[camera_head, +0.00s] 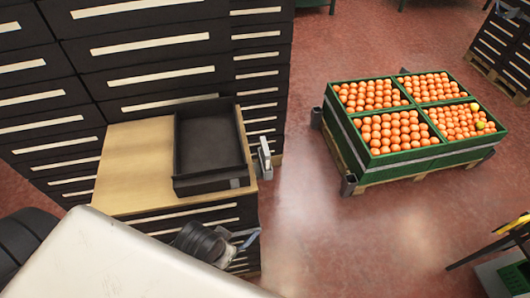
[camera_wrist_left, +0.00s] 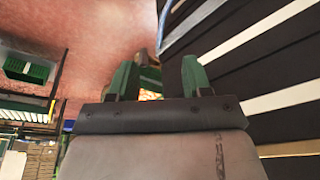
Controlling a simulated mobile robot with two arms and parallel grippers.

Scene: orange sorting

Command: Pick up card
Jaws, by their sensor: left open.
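I cannot make out a card for certain in either view. A small grey-white upright piece (camera_head: 265,158) stands at the right edge of the wooden cabinet top; I cannot tell whether it is the card or a holder. My left gripper (camera_head: 243,243) is below and in front of this piece, beside the cabinet's front right corner. In the left wrist view its two green fingers (camera_wrist_left: 158,72) are apart with nothing held between them. My right gripper is in neither view.
A black open tray (camera_head: 212,145) lies empty on the wooden cabinet top (camera_head: 130,165). Dark drawer cabinets (camera_head: 150,50) rise behind and left. A green crate (camera_head: 420,158) of oranges, a few yellowish, sits on a pallet at right. Red floor (camera_head: 310,220) between is clear.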

